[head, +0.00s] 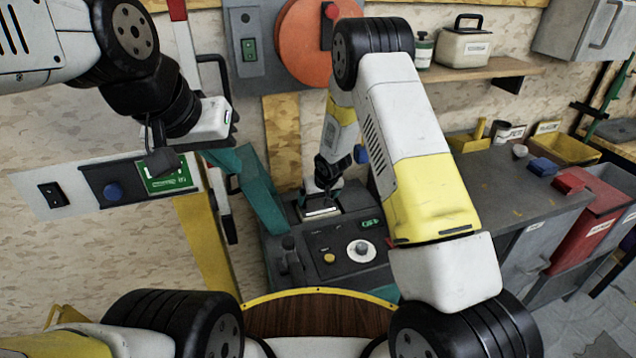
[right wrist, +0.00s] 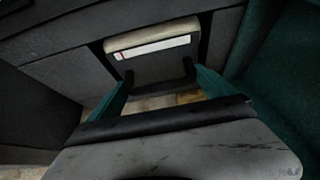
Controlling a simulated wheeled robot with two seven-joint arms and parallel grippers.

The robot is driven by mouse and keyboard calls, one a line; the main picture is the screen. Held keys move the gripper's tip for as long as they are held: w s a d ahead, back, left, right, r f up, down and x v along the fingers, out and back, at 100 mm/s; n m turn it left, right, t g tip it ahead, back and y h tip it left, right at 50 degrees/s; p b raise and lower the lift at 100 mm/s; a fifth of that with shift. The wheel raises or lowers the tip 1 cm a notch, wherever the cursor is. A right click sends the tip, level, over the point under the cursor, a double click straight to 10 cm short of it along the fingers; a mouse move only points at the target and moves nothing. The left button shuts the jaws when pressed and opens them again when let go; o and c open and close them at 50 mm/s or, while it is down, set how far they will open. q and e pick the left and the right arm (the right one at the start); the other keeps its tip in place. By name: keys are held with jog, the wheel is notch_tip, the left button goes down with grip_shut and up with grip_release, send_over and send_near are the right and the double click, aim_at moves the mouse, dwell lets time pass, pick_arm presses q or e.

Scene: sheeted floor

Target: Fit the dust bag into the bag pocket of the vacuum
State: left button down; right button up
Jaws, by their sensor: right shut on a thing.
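The dust bag (right wrist: 150,55) shows in the right wrist view as a pale block with a white label and a red mark. In the head view the right gripper (head: 322,197) is low over the dark vacuum (head: 345,262), and the bag's pale edge (head: 322,212) shows at the pocket opening. How deep the bag sits is hidden.
A knob (head: 361,250) and a yellow button (head: 329,258) are on the vacuum's top. A grey workbench (head: 480,200) with small bins stands right. A wall panel with a green label (head: 168,180) is behind the left arm. A wooden round surface (head: 320,315) is in front.

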jog(key=shift+f, duration=0.1)
jog(key=o, duration=1.7)
jog(key=shift+o, duration=0.2)
jog(key=s+d+r+m, duration=0.1)
jog(key=s+d+r, duration=0.35)
jog(key=r, duration=0.55)
jog(key=s+d+r, duration=0.3)
jog(key=s+r, duration=0.3)
jog(key=r, duration=0.3)
jog(key=s+d+r+m, duration=0.1)
jog(key=s+d+r, duration=0.3)
jog(key=r, duration=0.6)
jog(key=s+d+r, duration=0.1)
jog(key=s+r, duration=0.1)
jog(key=s, duration=0.5)
jog(key=s+r, duration=0.3)
jog(key=s, duration=0.4)
jog(key=s+d+r+m, duration=0.1)
jog(key=s+r, duration=0.2)
jog(key=s, duration=0.4)
jog(key=shift+s+d, duration=0.2)
jog(key=shift+d, duration=0.15)
